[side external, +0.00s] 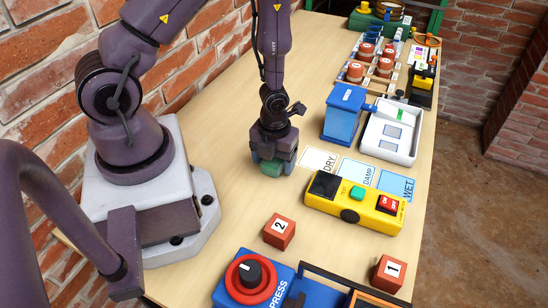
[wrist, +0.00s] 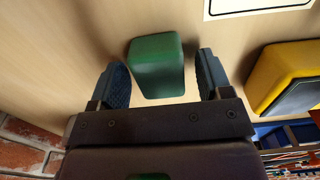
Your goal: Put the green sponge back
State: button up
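The green sponge (side external: 271,169) lies on the wooden table under my gripper (side external: 273,154) in the side view. In the wrist view the green sponge (wrist: 158,62) sits between the two dark fingers of my gripper (wrist: 162,72). The fingers are apart, with bare table showing between each finger and the sponge, so my gripper is open and not holding it. In the side view the fingers hide part of the sponge. Cards marked DRY (side external: 319,161), DAMP (side external: 356,172) and WET (side external: 396,185) lie to its right.
A blue box (side external: 345,112) and a white tray (side external: 409,153) stand beyond the cards. A yellow button box (side external: 337,207) lies nearer the camera, with red blocks 2 (side external: 279,231) and 1 (side external: 389,274) in front. Bare table surrounds the sponge's left side.

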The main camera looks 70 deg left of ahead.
notch_tip(320, 180, up, 12)
notch_tip(320, 180, up, 12)
jog(key=n+t+y, duration=0.2)
jog(key=n, duration=1)
send_over(274, 162)
jog(key=s+d+r+n+t+h, duration=0.1)
jog(key=s+d+r+n, duration=0.1)
jog(key=r+n, duration=0.3)
jog(key=s+d+r+n+t+h, duration=0.1)
jog(key=s+r+n, duration=0.3)
jog(key=n, duration=0.6)
jog(key=shift+d+r+t, duration=0.4)
jog(key=shift+r+t, duration=0.35)
jog(key=shift+t, duration=0.05)
